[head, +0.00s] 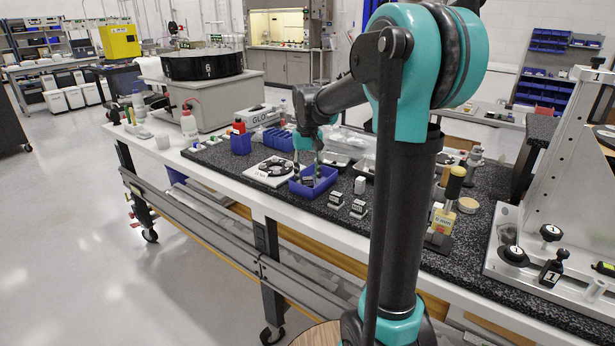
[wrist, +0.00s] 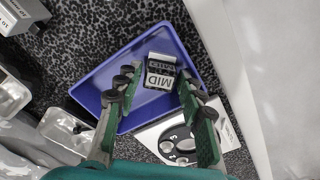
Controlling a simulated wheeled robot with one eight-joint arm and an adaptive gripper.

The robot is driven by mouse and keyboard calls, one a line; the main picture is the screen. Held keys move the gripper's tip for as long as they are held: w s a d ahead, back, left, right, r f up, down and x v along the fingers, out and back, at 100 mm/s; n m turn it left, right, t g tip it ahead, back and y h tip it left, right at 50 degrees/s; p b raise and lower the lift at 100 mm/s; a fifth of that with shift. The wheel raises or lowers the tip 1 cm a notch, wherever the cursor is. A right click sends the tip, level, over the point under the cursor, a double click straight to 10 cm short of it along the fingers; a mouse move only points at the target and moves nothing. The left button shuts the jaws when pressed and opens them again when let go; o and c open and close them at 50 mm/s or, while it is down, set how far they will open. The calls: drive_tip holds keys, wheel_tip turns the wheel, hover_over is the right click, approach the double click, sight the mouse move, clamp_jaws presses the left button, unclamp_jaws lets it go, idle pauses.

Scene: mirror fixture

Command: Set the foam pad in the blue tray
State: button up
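The blue tray (head: 327,184) is on the dark speckled worktop; it also fills the middle of the wrist view (wrist: 97,82). A small block marked "MID" (wrist: 160,72), with black and light faces, is inside the tray. My gripper (wrist: 157,88) is over the tray with its fingers spread either side of the block and visible gaps to it. I cannot tell whether this block is the foam pad, and no other thing is clearly a foam pad. In the head view my gripper (head: 318,162) is small and partly merges with the tray.
A white board with a black disc (head: 268,170) lies left of the tray. Several small marked blocks (head: 336,200) stand to its right. Blue bins (head: 278,139) and metal trays (head: 336,160) are behind. A large fixture (head: 560,170) stands at the right.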

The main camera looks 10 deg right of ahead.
sight(308, 178)
wheel_tip(308, 178, up, 12)
drive_tip(key=shift+r, duration=0.15)
idle(0.4)
